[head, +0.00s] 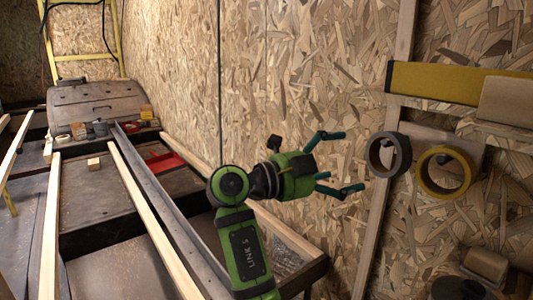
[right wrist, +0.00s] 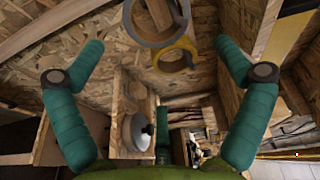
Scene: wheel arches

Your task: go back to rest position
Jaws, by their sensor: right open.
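My right gripper (head: 342,164) is open and empty, with its teal fingers spread and pointing right in the head view. It is just left of a dark grey tape roll (head: 376,156) hanging against the chipboard wall. A yellow tape roll (head: 421,172) hangs to the right of the grey one. In the right wrist view the open fingers (right wrist: 162,62) stand on both sides, with the grey roll (right wrist: 137,32) and the yellow roll (right wrist: 188,47) beyond and between them. No finger visibly touches either roll. My left gripper is in neither view.
A yellow level-like bar (head: 440,82) is on the wall above the rolls. A long bench (head: 110,262) with wooden strips (head: 150,215) and a red tray (head: 166,161) lies at left. Open shelves (right wrist: 188,112) show in the wrist view.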

